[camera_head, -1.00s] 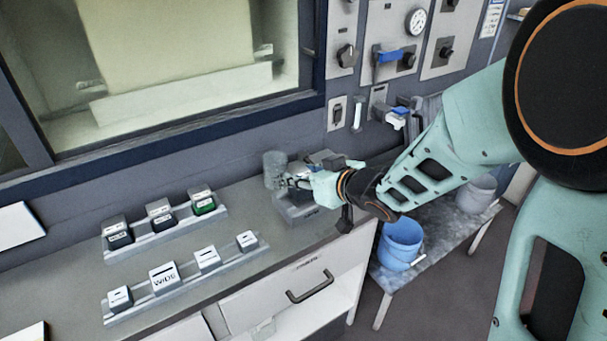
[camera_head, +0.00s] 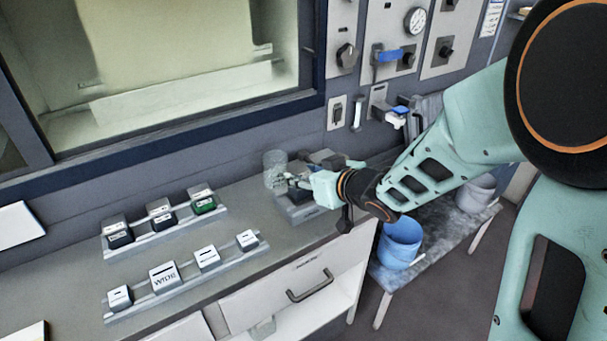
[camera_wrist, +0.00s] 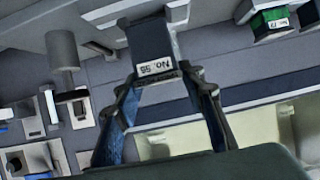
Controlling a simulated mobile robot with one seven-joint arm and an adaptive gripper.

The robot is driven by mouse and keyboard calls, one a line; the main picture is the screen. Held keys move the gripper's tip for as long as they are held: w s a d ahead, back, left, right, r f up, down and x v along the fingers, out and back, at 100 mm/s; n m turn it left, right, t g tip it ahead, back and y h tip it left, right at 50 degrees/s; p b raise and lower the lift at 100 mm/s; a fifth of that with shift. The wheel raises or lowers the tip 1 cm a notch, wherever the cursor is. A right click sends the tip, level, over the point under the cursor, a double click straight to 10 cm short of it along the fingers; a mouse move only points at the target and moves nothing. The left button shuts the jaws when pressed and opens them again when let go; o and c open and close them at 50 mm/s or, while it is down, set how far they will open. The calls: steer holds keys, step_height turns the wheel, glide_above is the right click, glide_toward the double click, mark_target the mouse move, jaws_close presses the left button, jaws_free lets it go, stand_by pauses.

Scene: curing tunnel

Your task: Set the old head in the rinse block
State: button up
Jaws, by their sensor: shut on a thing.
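My gripper (camera_head: 286,182) is over the right part of the bench, beside a clear jar. In the wrist view my gripper (camera_wrist: 157,78) is shut on a dark block-shaped head (camera_wrist: 150,42) with a white label reading "No. 55", upside down. In the head view the held head is too small and covered to make out. A grey block (camera_head: 299,213) stands on the bench under my gripper, partly hidden by it. I cannot tell for sure that it is the rinse block, or whether the held head touches it.
A back rail (camera_head: 161,236) holds dark heads, one green. A front rail (camera_head: 190,283) holds several white-topped blocks, one marked "WIDE". The clear jar (camera_head: 274,164) stands close by my gripper. A drawer (camera_head: 285,290) is below; a blue bucket (camera_head: 400,243) stands lower right.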

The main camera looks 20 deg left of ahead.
steer(key=shift+f+b, duration=1.05)
steer(key=shift+f, duration=0.25)
stand_by(0.4)
steer(key=o, duration=1.3)
steer(key=shift+o, duration=0.4)
steer(key=shift+d, duration=0.1)
